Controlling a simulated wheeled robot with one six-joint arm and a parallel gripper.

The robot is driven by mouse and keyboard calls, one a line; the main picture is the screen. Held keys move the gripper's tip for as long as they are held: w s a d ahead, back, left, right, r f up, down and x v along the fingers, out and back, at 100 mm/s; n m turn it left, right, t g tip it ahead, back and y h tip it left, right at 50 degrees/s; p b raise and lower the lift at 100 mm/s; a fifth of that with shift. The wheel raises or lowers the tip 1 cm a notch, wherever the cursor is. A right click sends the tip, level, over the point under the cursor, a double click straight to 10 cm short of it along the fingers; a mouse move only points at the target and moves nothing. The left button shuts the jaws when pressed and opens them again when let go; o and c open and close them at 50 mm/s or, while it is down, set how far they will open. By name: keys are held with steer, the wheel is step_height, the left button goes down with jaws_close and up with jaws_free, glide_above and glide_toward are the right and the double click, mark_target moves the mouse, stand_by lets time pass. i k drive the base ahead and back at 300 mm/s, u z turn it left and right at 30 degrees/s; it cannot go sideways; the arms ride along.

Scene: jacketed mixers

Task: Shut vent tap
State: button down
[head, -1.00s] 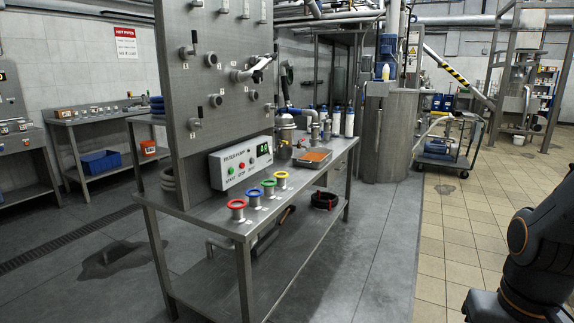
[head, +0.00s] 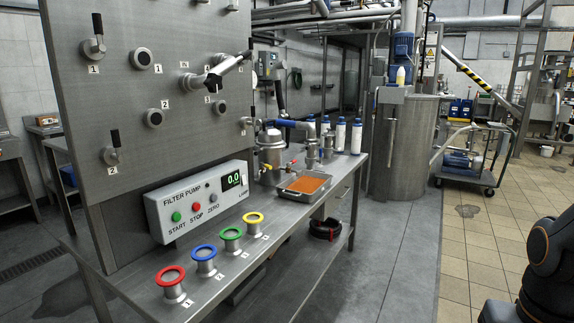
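No tap here carries a readable vent label, so I cannot tell which is the vent tap. On the upright steel panel (head: 135,100), a black-handled tap marked 1 (head: 94,46) and one marked 2 (head: 113,150) stand with handles up. My gripper is out of view; only a dark part of my arm shows at the right edge.
The steel bench (head: 225,285) carries the filter pump box (head: 200,201), red (head: 171,276), blue (head: 204,253), green (head: 231,233) and yellow (head: 253,218) ringed ports, and a tray of orange material (head: 304,185). Free floor lies right of the bench. A cart (head: 465,172) stands farther back.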

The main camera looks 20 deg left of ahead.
mark_target(262, 164)
steer(key=i, duration=2.95)
steer(key=u, duration=2.7)
